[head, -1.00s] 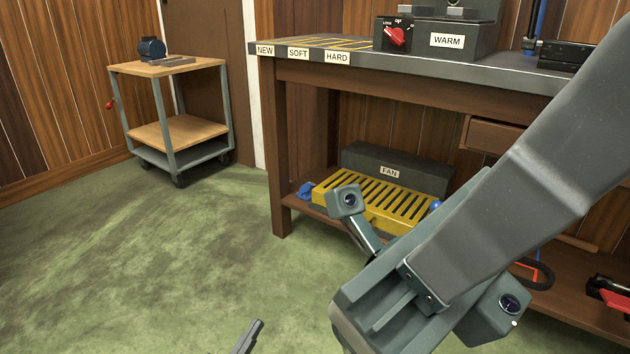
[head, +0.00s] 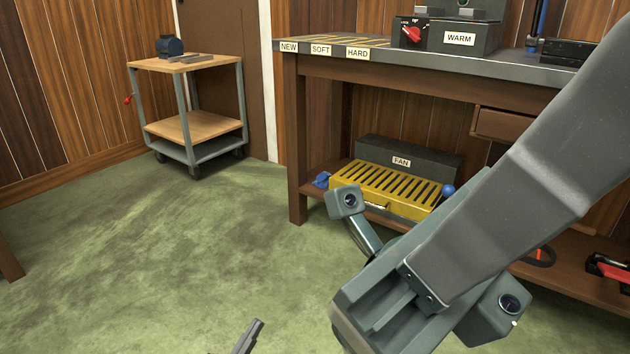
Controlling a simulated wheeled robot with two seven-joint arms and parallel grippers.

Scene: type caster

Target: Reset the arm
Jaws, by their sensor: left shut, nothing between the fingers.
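My left gripper (head: 248,337) shows only as a small grey tip at the bottom edge of the head view, over the green carpet. Its fingers are together with nothing between them; the rest of that arm is out of the picture. My right arm (head: 510,215) comes in from the right, large and close, and crosses in front of the workbench. No fingers of the right gripper can be made out.
The workbench (head: 420,72) has NEW, SOFT and HARD labels and a WARM box (head: 458,39). A yellow slotted unit (head: 385,190) sits on its lower shelf. A cart (head: 190,126) stands at the back left. The carpet (head: 150,250) between is clear.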

